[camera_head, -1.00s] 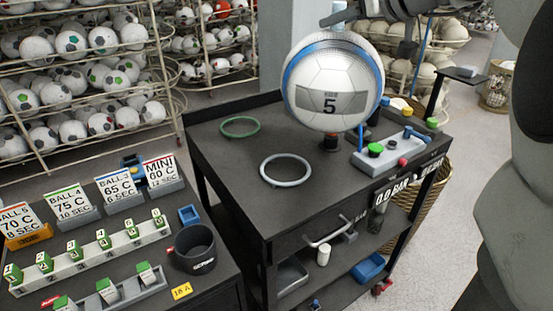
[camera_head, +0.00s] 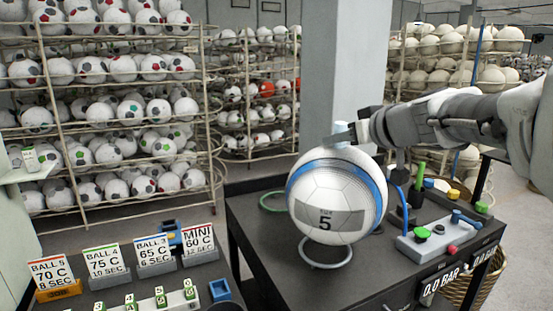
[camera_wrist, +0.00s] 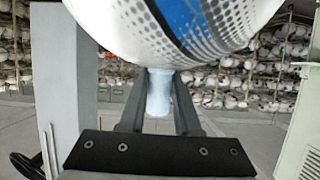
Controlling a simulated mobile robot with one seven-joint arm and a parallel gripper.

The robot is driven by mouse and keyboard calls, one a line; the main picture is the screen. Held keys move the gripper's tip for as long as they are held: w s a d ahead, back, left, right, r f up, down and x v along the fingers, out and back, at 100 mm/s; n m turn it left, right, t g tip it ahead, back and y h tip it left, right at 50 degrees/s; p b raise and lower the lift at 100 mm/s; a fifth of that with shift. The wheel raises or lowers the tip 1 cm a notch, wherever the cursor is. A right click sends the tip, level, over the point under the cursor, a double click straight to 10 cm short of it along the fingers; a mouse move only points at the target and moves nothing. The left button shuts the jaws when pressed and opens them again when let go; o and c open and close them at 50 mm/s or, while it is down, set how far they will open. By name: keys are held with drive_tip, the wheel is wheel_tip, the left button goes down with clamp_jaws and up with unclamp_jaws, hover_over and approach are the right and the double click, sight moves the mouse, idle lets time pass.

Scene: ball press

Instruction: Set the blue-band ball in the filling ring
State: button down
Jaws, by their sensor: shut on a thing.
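The blue-band ball (camera_head: 330,185), white with a blue stripe and a grey size 5 panel, is over the pale grey ring (camera_head: 343,265) on the dark cart top (camera_head: 390,275). Its underside overlaps the ring; I cannot tell whether it rests in it or hangs just above. My gripper (camera_head: 352,133) is at the top of the ball, shut on a pale-blue tab there. In the wrist view, my fingers (camera_wrist: 158,100) close on this pale-blue tab (camera_wrist: 159,95), right against the ball (camera_wrist: 170,25).
A green ring (camera_head: 272,202) lies behind the ball at left. A control box (camera_head: 425,243) with buttons stands on the right of the cart, with a hose beside it. A table with sign cards (camera_head: 105,261) is at left. Ball racks (camera_head: 110,110) and a pillar stand behind.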

drive_tip(key=shift+w+a+f, duration=0.25)
drive_tip(key=shift+a+f, duration=0.15)
drive_tip(key=shift+a, duration=0.1)
drive_tip(key=shift+f+b, duration=0.45)
drive_tip(key=shift+f, duration=1.45)
drive_tip(key=shift+f+b, duration=0.3)
drive_tip(key=shift+b, duration=0.25)
drive_tip(key=c, duration=0.6)
unclamp_jaws()
